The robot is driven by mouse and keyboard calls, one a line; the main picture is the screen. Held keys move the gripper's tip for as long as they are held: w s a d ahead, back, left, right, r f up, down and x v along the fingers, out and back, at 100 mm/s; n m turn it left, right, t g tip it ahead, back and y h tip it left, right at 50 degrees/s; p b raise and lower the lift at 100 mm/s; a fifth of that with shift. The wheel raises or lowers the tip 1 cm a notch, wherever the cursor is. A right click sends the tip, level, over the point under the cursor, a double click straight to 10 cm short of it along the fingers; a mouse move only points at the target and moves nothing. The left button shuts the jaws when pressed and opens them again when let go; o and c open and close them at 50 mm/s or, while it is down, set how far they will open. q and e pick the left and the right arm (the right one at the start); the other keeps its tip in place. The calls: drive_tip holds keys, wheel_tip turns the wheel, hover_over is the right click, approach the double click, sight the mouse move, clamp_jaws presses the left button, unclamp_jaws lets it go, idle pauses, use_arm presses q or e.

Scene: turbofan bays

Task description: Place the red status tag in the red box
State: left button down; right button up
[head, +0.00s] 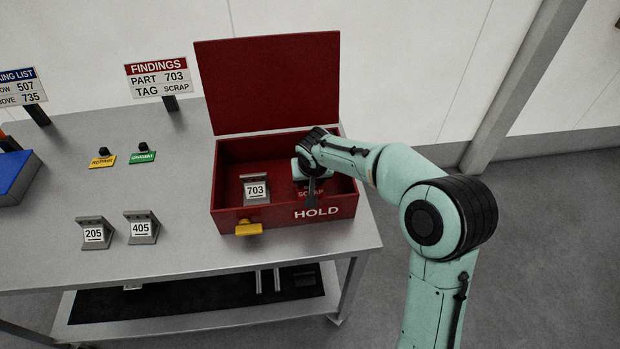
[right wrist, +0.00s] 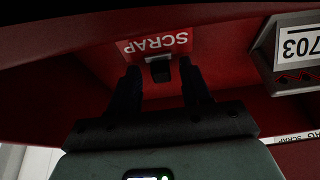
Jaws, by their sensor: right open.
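The red status tag (head: 311,193), lettered SCRAP, lies inside the open red box (head: 278,217) on the right side of its floor. In the right wrist view the tag (right wrist: 150,46) shows flat, with a small black knob in front of its lettering. My right gripper (right wrist: 160,80) is open, with one finger on each side of the knob and a gap showing. In the head view the right gripper is inside the box over the tag, and my wrist hides part of it. My left gripper is not in view.
A grey bracket marked 703 (head: 255,189) stands in the box, left of the tag. The box lid (head: 268,83) stands open behind. Brackets 205 (head: 95,233) and 405 (head: 141,228), a yellow tag (head: 103,161) and a green tag (head: 142,157) are on the bench (head: 180,190).

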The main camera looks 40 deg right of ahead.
drive_tip(key=v, duration=1.2)
drive_tip(key=shift+p, duration=0.3)
